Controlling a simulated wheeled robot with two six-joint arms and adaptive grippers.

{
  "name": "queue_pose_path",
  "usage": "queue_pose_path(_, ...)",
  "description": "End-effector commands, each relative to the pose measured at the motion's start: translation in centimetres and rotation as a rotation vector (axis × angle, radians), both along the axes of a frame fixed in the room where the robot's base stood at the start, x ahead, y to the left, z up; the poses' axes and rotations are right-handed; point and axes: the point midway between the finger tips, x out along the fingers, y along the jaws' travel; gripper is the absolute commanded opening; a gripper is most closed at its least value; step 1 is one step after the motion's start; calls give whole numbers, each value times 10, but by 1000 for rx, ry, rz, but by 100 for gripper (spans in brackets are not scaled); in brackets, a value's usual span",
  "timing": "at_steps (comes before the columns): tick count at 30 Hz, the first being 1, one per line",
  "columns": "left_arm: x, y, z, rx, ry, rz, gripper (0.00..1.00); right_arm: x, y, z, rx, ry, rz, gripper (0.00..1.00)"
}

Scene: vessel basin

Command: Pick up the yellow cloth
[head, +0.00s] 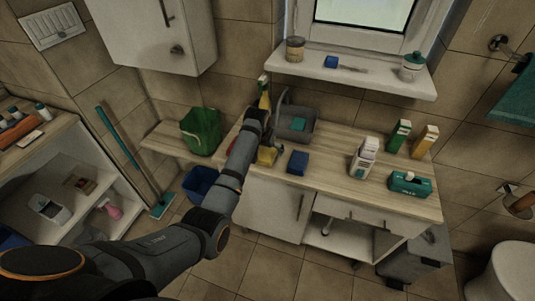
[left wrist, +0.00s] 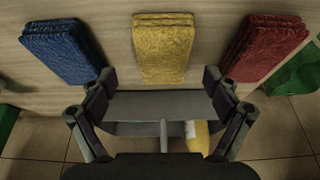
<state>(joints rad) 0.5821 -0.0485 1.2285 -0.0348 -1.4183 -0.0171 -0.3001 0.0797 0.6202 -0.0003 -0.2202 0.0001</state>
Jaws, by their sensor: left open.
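The yellow cloth (left wrist: 162,48) is a folded, thick stack lying on the wooden counter. It is centred between a blue cloth (left wrist: 62,50) and a red cloth (left wrist: 266,48) in the left wrist view. In the head view the yellow cloth (head: 267,157) shows partly, below my left gripper (head: 266,130). In the left wrist view my left gripper (left wrist: 160,78) is open and empty, its fingertips spread wider than the yellow cloth and apart from it. My right gripper is in neither view.
A blue cloth (head: 298,162) lies right of the yellow one. A grey basin (head: 300,122) and a yellow spray bottle (head: 264,98) stand behind. A green bucket (head: 200,131) is at left.

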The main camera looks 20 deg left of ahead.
Motion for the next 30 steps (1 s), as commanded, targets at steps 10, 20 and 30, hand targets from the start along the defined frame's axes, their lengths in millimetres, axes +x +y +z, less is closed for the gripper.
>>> queue_pose_path(10,11,3,-31,0,0,0,89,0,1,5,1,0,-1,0)
queue_pose_path(20,10,3,-31,0,0,0,89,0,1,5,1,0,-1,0)
queue_pose_path(30,10,3,-36,0,0,0,89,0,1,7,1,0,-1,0)
